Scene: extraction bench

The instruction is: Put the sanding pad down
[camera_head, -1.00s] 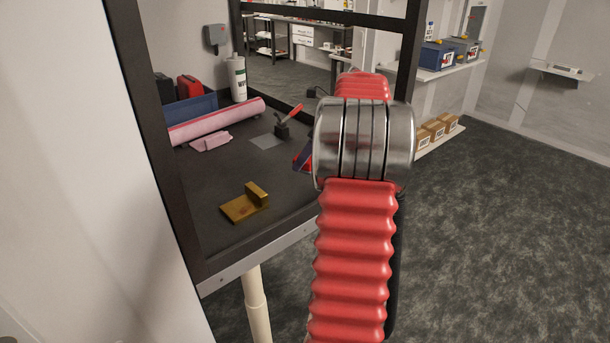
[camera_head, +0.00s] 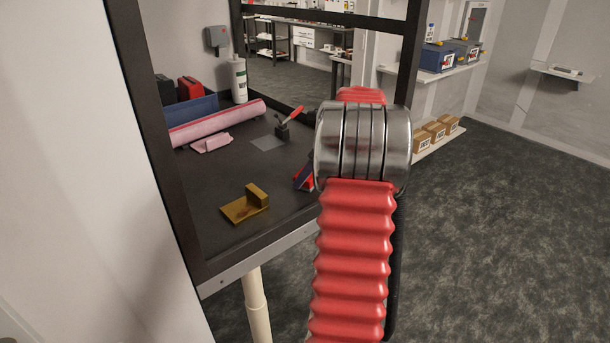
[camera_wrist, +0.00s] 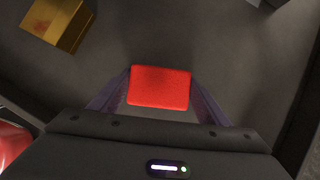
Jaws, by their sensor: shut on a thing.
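The sanding pad (camera_wrist: 160,87) is a red block with rounded corners, held between the two fingers of my gripper (camera_wrist: 159,92) in the wrist view. Dark bench surface shows around it; I cannot tell whether the pad touches the bench. The rest of the gripper and most of the pad are hidden there behind my red-sleeved arm.
A brass-coloured angled block (camera_head: 246,204) lies near the bench's front edge, left of my gripper. Behind are a toggle clamp (camera_head: 283,131), a pink roll (camera_head: 217,121), a pink cloth (camera_head: 211,142) and a white bottle (camera_head: 238,80). Dark frame posts (camera_head: 160,150) border the bench.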

